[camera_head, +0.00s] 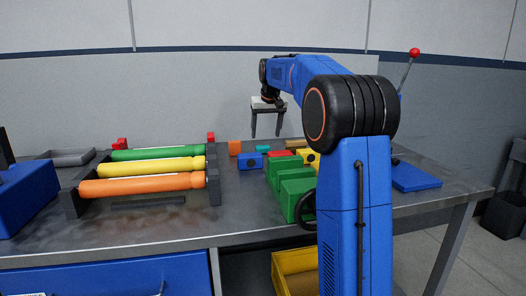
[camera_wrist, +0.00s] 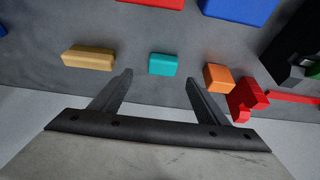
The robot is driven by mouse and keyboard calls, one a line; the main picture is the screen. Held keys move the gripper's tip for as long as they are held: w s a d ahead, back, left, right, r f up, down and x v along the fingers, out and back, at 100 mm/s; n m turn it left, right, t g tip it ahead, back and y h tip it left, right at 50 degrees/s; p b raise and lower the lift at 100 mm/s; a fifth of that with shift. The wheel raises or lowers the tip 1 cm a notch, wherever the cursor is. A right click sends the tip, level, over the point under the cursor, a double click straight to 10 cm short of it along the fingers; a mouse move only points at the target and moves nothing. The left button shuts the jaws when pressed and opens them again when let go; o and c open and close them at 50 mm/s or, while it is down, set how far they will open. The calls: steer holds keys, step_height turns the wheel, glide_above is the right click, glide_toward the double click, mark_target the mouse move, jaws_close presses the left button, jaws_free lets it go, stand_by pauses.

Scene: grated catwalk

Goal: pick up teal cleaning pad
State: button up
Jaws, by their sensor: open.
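The teal cleaning pad (camera_wrist: 163,64) is a small block lying on the grey workbench, in the upper middle of the wrist view. It also shows small in the head view (camera_head: 263,148), near the back of the bench. My gripper (camera_wrist: 158,78) is open, with one finger on each side of the pad's position in the picture and nothing between them. In the head view my gripper (camera_head: 268,122) hangs above the back of the bench, fingers pointing down. The pad appears apart from both fingers.
A tan block (camera_wrist: 88,58) lies left of the pad and an orange block (camera_wrist: 218,77) right of it, beside a red piece (camera_wrist: 247,100). A blue block (camera_head: 250,161) and green blocks (camera_head: 290,178) stand nearer. A rack holds green, yellow and orange tubes (camera_head: 150,186).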

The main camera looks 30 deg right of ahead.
mark_target(263, 146)
steer(key=shift+a+x, duration=0.1)
steer(key=shift+x, duration=1.6)
steer(key=shift+a+x, duration=0.15)
steer(key=shift+x, duration=1.55)
steer(key=shift+w, duration=0.15)
steer(key=c, duration=1.1)
